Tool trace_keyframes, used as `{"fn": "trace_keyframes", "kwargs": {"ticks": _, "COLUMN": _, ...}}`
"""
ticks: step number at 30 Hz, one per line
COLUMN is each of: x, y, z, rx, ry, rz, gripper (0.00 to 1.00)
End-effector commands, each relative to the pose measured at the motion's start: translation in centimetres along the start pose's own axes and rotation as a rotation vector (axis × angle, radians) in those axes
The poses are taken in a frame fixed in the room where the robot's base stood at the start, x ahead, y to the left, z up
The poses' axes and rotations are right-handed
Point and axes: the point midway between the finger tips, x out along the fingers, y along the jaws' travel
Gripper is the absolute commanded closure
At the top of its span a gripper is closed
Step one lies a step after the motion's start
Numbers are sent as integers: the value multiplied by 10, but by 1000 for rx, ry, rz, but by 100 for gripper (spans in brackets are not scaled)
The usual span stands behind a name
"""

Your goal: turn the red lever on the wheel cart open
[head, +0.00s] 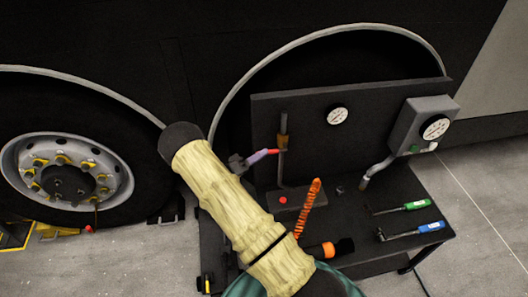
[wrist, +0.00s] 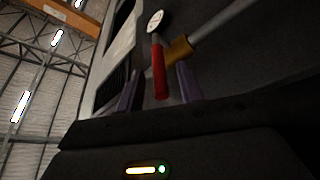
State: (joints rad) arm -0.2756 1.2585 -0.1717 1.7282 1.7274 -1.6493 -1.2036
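The wheel cart (head: 335,250) stands in front of the coach, with a dark upright back panel. A vertical pipe on the panel carries a brass valve (head: 282,141), also seen in the wrist view (wrist: 179,49). The red lever (head: 272,152) sticks out to the left of the valve. My gripper (head: 258,157) is at the lever, its purple fingers partly covering it. In the wrist view, my gripper (wrist: 158,82) is open and the red lever (wrist: 159,72) lies between the two fingers, with a gap on both sides.
A round gauge (head: 337,116) is on the panel, and a grey box (head: 425,125) with a second gauge is at right. An orange coiled hose (head: 309,205) rises from the cart top. Green (head: 416,205) and blue (head: 431,227) handled tools lie at right. A coach wheel (head: 68,178) is at left.

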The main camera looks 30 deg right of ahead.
Motion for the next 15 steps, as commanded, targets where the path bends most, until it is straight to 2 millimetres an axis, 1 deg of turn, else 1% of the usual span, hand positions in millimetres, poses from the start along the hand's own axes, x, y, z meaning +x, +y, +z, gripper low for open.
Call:
{"fn": "trace_keyframes", "kwargs": {"ticks": 1, "x": 7, "y": 1, "z": 0, "rx": 0, "ry": -1, "rz": 2, "gripper": 63}}
{"fn": "trace_keyframes", "kwargs": {"ticks": 3, "x": 14, "y": 1, "z": 0, "rx": 0, "ry": -1, "rz": 2, "gripper": 63}}
{"fn": "trace_keyframes", "kwargs": {"ticks": 6, "x": 18, "y": 0, "z": 0, "rx": 0, "ry": 0, "rz": 0, "gripper": 63}}
{"fn": "trace_keyframes", "kwargs": {"ticks": 14, "x": 19, "y": 0, "z": 0, "rx": 1, "ry": 0, "rz": 0, "gripper": 63}}
{"fn": "trace_keyframes", "kwargs": {"ticks": 15, "x": 19, "y": 0, "z": 0, "rx": 1, "ry": 0, "rz": 0, "gripper": 71}}
